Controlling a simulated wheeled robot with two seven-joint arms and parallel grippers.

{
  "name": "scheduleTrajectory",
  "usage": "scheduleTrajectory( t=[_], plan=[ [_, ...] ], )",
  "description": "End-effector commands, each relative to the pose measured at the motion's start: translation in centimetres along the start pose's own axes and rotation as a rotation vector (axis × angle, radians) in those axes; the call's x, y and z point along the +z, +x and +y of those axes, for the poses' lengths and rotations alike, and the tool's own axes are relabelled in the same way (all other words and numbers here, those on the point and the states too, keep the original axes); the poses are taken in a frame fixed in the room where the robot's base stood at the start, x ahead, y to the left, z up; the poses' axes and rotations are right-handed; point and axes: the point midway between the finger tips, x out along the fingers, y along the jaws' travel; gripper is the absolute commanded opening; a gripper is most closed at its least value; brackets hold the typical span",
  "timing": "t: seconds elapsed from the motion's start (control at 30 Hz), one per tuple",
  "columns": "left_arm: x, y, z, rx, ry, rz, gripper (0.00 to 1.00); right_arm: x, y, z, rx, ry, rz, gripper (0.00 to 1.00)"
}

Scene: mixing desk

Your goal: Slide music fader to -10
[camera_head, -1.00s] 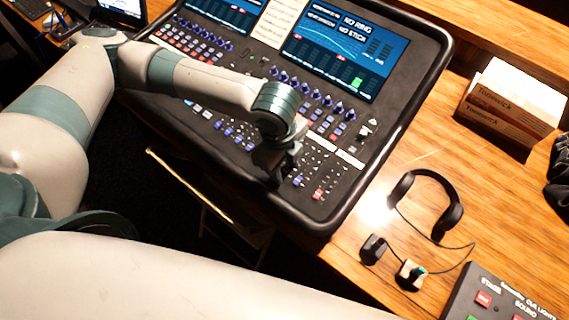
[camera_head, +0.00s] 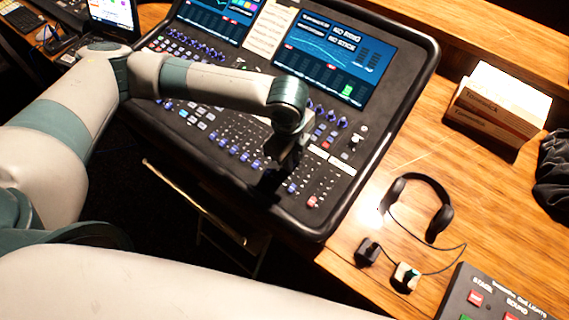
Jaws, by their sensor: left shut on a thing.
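The black mixing desk (camera_head: 352,172) stands on the wooden table, with a row of fader caps along its near side. One red fader cap (camera_head: 312,201) shows near the right end, with a blue cap (camera_head: 292,187) beside it. My left gripper (camera_head: 273,182) is over the fader area, pointing down, just left of these caps. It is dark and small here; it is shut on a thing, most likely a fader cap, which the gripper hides. I cannot read the fader labels or scale. My right gripper is not in view.
Black headphones (camera_head: 437,205) and small boxes on a cable (camera_head: 368,251) lie right of the desk. White-and-brown cartons (camera_head: 500,105) stand at the back right. A cue-light box (camera_head: 490,300) is at the bottom right. A laptop (camera_head: 112,14) is at the top left.

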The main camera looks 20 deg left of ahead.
Motion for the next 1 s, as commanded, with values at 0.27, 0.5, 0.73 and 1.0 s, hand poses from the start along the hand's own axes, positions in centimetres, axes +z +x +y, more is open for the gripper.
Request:
scheduleTrajectory(
  t=[0.27,0.5,0.73,1.0],
  plan=[
    [0.0,0.0,-0.2,-0.001,0.001,0.001,0.00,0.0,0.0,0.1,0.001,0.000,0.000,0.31],
    [0.0,0.0,-0.1,-0.001,0.001,0.000,0.38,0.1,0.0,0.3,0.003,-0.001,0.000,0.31],
    [0.0,-0.1,-0.1,-0.001,0.001,0.000,0.38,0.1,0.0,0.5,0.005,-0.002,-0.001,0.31],
    [0.0,-2.0,-0.2,-0.003,0.000,0.001,0.38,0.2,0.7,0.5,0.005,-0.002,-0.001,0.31]
  ],
)
